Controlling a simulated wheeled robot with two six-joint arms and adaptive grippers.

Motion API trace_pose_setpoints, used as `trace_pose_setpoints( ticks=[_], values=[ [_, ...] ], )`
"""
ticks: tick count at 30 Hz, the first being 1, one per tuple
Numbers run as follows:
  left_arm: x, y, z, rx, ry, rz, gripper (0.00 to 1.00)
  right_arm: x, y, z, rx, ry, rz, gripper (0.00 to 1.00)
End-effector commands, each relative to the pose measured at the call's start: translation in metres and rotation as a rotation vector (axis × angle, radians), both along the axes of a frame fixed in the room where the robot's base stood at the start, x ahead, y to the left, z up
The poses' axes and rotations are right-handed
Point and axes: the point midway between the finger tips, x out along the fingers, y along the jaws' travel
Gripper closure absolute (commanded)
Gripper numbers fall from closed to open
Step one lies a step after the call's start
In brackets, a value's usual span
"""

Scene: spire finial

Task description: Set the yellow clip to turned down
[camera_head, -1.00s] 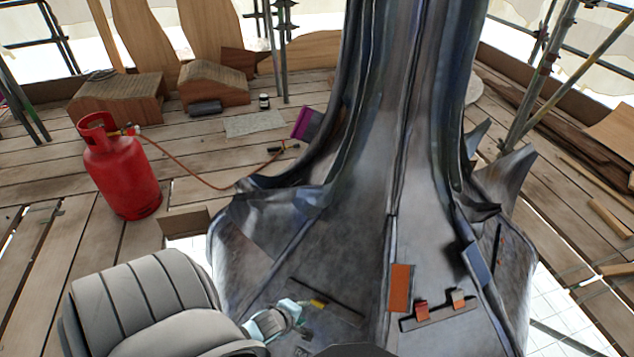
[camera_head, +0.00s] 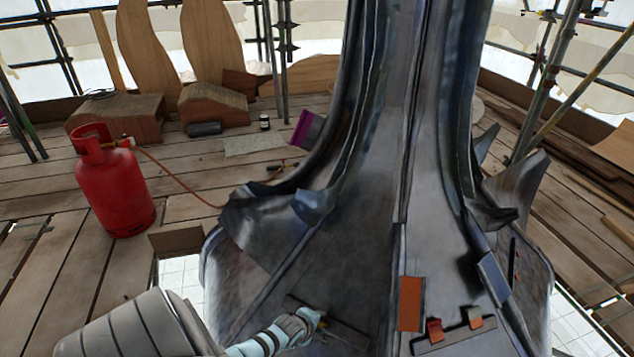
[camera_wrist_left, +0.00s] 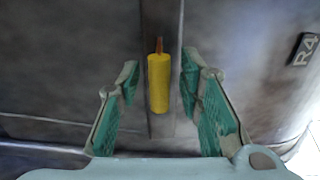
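The yellow clip (camera_wrist_left: 158,82) shows in the left wrist view as a yellow bar with a narrow orange-brown tip, lying along a grey strip on the dark metal. My left gripper (camera_wrist_left: 155,100) is open, its green-padded fingers on either side of the clip with a gap on both sides. In the head view the left gripper (camera_head: 308,322) is at the low front of the spire, beside a dark bar (camera_head: 345,337). The right gripper is not in view.
The dark metal spire (camera_head: 365,200) fills the middle. An orange plate (camera_head: 411,303) and a rail with two copper-coloured tabs (camera_head: 434,330) are right of the left gripper. A red gas cylinder (camera_head: 113,190) with a hose stands on the planks at left.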

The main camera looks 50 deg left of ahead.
Motion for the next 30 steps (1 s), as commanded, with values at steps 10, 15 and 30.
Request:
trace_pose_setpoints(
  ticks=[10,15,30],
  values=[
    [0.0,0.0,0.001,0.0,0.0,0.0,0.92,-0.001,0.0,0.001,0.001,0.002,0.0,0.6],
    [0.0,0.0,0.001,0.0,0.0,0.0,1.0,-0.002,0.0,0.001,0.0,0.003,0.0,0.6],
    [0.007,0.001,0.008,-0.047,0.14,0.0,1.0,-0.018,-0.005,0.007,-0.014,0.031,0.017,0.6]
  ],
)
